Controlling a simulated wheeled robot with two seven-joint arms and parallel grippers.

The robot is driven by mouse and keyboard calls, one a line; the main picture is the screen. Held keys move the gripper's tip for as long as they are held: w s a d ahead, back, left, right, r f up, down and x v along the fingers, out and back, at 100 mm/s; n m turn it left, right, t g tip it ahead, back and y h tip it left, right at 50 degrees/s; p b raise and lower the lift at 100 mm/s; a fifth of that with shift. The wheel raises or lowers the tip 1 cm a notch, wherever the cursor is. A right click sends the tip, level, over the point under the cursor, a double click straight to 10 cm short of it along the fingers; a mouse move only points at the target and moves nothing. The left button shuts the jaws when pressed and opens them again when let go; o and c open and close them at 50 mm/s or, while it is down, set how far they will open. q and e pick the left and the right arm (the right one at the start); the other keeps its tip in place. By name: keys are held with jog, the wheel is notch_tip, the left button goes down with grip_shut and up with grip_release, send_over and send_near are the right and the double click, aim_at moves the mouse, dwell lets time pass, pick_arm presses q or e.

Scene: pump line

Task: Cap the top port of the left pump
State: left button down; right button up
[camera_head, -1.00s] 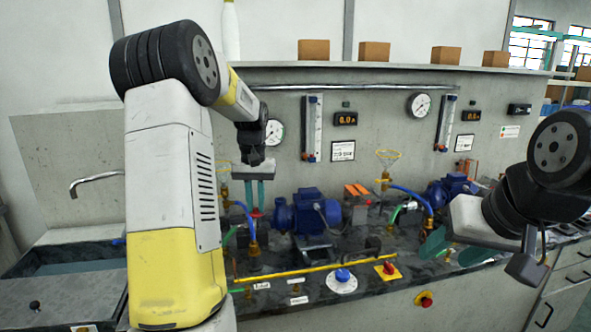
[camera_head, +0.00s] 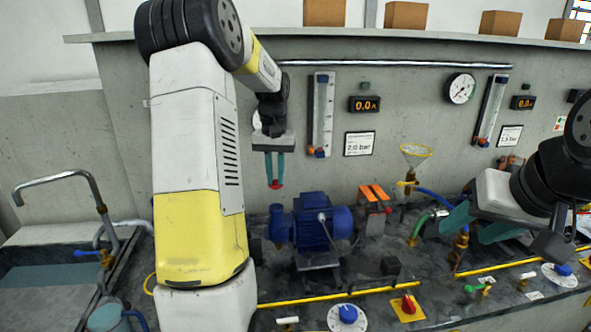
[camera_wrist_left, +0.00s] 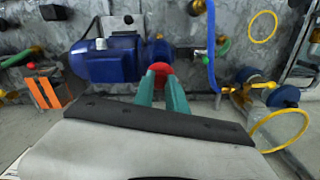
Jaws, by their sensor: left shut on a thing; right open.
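My left gripper (camera_head: 274,180) is shut on a small red cap (camera_head: 276,185), held between its teal fingertips. The cap is above the left end of the left pump (camera_head: 318,222), a blue motor with a blue pump head (camera_head: 281,226) on its left, and a gap shows between them. In the left wrist view the cap (camera_wrist_left: 160,69) overlaps the end of the pump (camera_wrist_left: 108,62). I cannot make out the top port. My right gripper (camera_head: 478,225) is open and empty at the right, over the bench.
A clear funnel with a yellow rim (camera_head: 415,155) and an orange-topped block (camera_head: 375,203) stand right of the pump. A yellow pipe (camera_head: 335,294), a blue knob (camera_head: 348,314) and a red knob (camera_head: 408,304) lie in front. A sink (camera_head: 50,270) is at the left.

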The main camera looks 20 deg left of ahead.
pick_arm(q)
jog(key=shift+f, duration=3.05)
jog(key=shift+s+f, duration=0.1)
jog(key=shift+f, duration=0.4)
jog(key=c, duration=1.3)
grip_release()
jog(key=shift+r, duration=0.1)
jog(key=shift+r, duration=2.95)
notch_tip(320, 180, up, 8)
jog(key=f, duration=0.1)
send_over(276, 207)
jog(key=shift+r, duration=0.4)
